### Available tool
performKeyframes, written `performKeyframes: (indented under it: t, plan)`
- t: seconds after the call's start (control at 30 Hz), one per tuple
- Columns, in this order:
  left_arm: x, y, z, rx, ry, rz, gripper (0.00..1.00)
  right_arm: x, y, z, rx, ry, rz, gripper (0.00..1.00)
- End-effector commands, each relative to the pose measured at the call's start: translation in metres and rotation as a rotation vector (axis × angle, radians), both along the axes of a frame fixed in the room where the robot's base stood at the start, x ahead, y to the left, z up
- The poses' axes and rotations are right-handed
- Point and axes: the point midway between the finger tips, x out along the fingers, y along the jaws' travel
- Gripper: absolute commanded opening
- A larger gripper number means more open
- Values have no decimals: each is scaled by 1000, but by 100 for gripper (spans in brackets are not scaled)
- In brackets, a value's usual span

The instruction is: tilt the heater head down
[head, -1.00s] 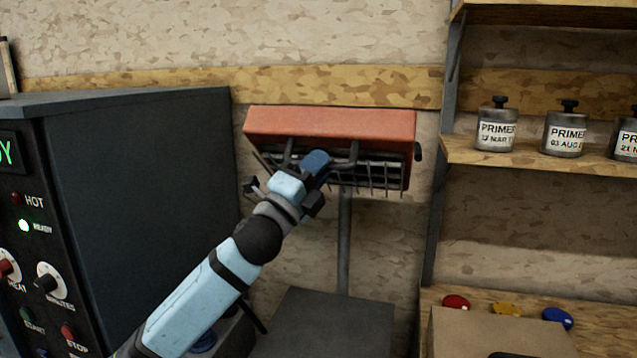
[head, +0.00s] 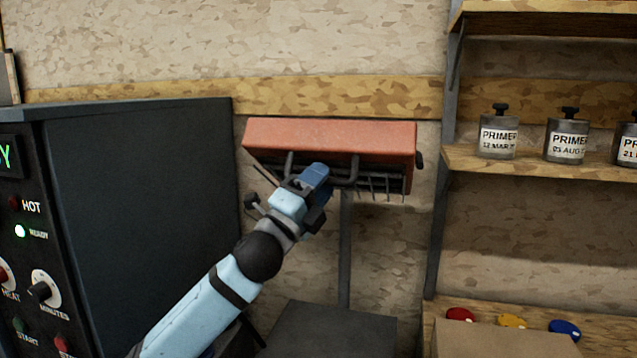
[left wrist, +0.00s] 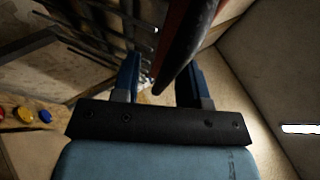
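The heater head (head: 330,137) is a red-orange box with a dark wire grille below, on a grey post (head: 345,250). Its front tilts somewhat downward. A dark bar handle (head: 344,181) runs along its front lower side. My left gripper (head: 318,174) is at the middle of this handle. In the left wrist view, the blue fingers (left wrist: 158,82) stand a little apart with the dark bar (left wrist: 187,48) running between them; the exact contact is partly hidden. The grille (left wrist: 95,40) shows at upper left there. My right gripper is not in view.
A dark oven-like cabinet (head: 145,190) with a control panel stands close on the left. Shelves with labelled primer tins (head: 498,140) stand at right. Below them are a box (head: 500,338) and coloured lids (head: 511,321). A dark surface (head: 330,330) lies under the post.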

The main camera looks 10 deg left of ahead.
Motion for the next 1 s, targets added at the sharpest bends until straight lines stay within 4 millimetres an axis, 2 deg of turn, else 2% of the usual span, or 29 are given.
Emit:
performKeyframes:
  t: [0.23, 0.37, 0.8, 1.0]
  plan:
    - [-1, 0, 1, -1, -2, 0, 39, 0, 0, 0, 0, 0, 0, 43]
    - [-6, 4, -5, 0, 0, 0, 39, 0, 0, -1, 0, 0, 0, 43]
    - [-72, 45, -58, 0, 2, 0, 39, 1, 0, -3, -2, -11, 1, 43]
    - [-92, 57, -71, -1, 0, -1, 39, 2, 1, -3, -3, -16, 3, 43]
